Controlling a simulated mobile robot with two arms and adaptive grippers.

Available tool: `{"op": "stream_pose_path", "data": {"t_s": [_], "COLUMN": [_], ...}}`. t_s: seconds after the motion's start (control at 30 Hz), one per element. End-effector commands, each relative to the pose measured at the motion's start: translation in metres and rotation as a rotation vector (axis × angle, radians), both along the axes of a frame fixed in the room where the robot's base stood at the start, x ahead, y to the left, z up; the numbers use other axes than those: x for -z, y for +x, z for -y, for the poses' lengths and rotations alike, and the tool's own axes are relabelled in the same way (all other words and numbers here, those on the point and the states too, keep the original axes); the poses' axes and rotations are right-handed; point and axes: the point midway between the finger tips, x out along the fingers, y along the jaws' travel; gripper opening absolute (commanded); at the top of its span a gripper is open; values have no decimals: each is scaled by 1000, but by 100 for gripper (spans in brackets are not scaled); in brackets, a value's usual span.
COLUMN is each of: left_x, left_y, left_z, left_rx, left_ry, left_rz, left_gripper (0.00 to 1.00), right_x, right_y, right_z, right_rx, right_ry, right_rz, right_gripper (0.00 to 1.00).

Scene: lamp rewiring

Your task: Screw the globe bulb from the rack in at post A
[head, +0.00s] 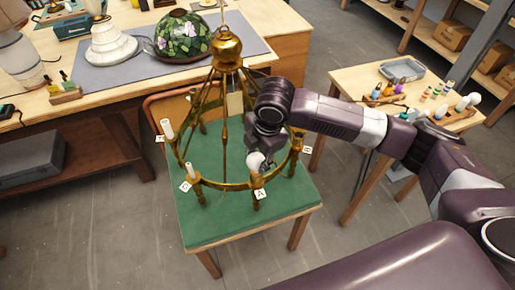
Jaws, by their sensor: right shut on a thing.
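The brass chandelier frame (226,100) stands on a green-topped table, with labelled posts around its ring. The label for post A (261,194) is at the front of the ring. My right gripper (266,158) points down inside the front of the ring and is shut on the white globe bulb (255,161). The bulb is just above and behind the label A; I cannot tell whether it touches the post's socket. The bulb rack (455,120) is on the side table at the right. My left gripper is not in view.
The green table (215,231) has bare room in front of the ring. Posts C (191,172) and others carry candle sleeves. A workbench behind holds a stained-glass shade (182,36) and a white shade (110,45). The side table (350,82) holds a grey tray (402,68) and small bottles.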

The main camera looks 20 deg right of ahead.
Motion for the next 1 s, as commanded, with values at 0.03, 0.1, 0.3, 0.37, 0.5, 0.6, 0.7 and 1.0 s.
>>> {"op": "stream_pose_path", "data": {"t_s": [0.03,0.1,0.3,0.37,0.5,0.6,0.7,1.0], "left_x": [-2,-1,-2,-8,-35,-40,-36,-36], "left_y": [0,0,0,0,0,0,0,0], "left_z": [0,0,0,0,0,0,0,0], "left_rx": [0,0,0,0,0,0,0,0], "left_ry": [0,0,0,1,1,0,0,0], "left_rz": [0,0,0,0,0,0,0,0], "left_gripper": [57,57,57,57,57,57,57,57], "right_x": [-1,0,0,-3,-8,-3,1,1], "right_y": [0,1,1,0,-1,-2,-1,-1], "right_z": [0,1,1,0,-1,-2,-3,-2], "right_rx": [14,19,21,44,203,343,485,719], "right_ry": [-1,-1,-1,0,-1,-1,0,-2], "right_rz": [0,1,1,0,-4,-2,-1,2], "right_gripper": [11,11,11,11,11,11,11,11]}}
